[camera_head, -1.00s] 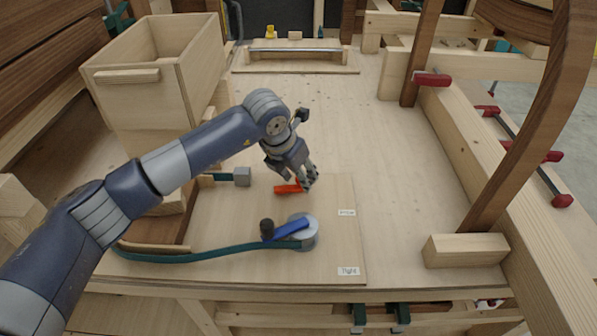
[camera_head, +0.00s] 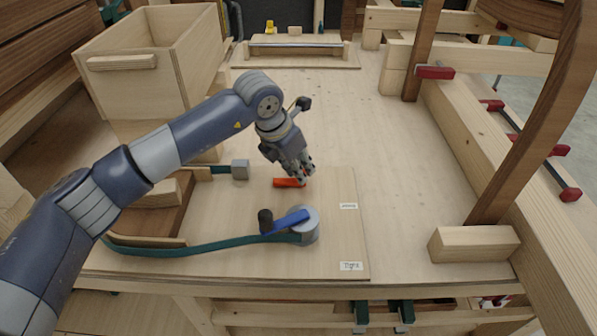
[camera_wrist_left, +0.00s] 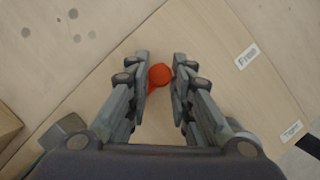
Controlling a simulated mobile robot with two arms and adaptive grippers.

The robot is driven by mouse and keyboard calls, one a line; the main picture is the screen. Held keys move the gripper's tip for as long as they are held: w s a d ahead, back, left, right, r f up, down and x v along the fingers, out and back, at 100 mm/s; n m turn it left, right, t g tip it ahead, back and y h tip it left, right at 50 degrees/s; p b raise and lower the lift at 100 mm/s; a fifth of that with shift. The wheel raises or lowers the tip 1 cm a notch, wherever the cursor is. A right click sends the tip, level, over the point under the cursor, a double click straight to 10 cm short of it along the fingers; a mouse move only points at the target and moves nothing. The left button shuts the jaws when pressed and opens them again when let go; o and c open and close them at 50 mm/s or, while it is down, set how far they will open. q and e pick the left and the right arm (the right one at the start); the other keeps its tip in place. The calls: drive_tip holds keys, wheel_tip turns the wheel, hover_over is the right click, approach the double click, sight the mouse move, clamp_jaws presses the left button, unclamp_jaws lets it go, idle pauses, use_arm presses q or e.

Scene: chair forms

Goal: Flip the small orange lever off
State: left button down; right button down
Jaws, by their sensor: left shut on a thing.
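The small orange lever (camera_head: 288,183) lies on the light wooden board, its left part visible and its right end hidden by my left gripper (camera_head: 303,176). In the left wrist view its round orange end (camera_wrist_left: 160,74) sits between the fingertips of my left gripper (camera_wrist_left: 160,77), which is shut on it. A larger blue lever (camera_head: 292,221) on a grey round base stands nearer the front of the same board. My right gripper is not in view.
A green strap (camera_head: 190,248) runs left from the blue lever's base, near a dark knob (camera_head: 265,218). A grey block (camera_head: 240,170) stands left of the orange lever. Labels read "Free" (camera_wrist_left: 247,56) and "Tight" (camera_head: 351,266).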

use_arm(q)
drive_tip(key=c, duration=1.4)
unclamp_jaws()
drive_tip(key=shift+c, duration=0.2)
drive_tip(key=shift+a+r, duration=0.1)
drive_tip(key=shift+r, duration=0.2)
drive_tip(key=v, duration=1.1)
drive_tip(key=shift+s+r, duration=0.15)
drive_tip(key=shift+r, duration=0.1)
